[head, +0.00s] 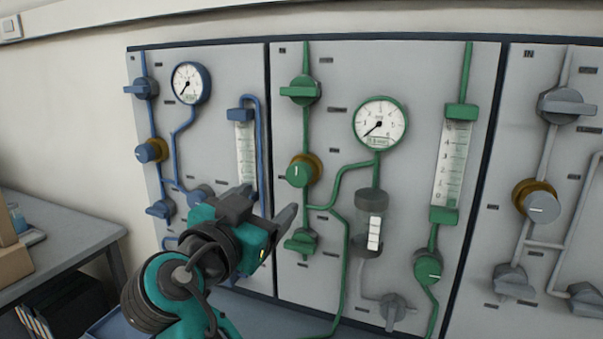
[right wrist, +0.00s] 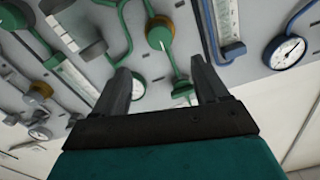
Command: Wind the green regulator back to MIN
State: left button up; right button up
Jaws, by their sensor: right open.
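The green regulator (head: 299,173) is a round green knob on a brass collar, on the left pipe of the middle panel. A pale line shows on its face in the right wrist view (right wrist: 159,36); I cannot read a MIN mark. The green gauge (head: 380,123), up and right of it, has its needle pointing lower left. My right gripper (head: 268,208) is open and empty, below and left of the knob in the head view. In the right wrist view its fingers (right wrist: 160,70) are apart, with the knob beyond them. My left gripper is not in view.
A green valve handle (head: 301,90) is above the regulator and another (head: 301,242) below it. The blue panel (head: 215,130) is left, the grey panel (head: 560,150) right. A green flowmeter (head: 451,165) stands right of the gauge. A bench (head: 70,242) is at far left.

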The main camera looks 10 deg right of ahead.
aim_at(296, 176)
jog(key=p+x, duration=0.2)
jog(key=x, duration=1)
jog(key=shift+w+d, duration=0.2)
jog(key=shift+c, duration=0.3)
jog(key=c, duration=1)
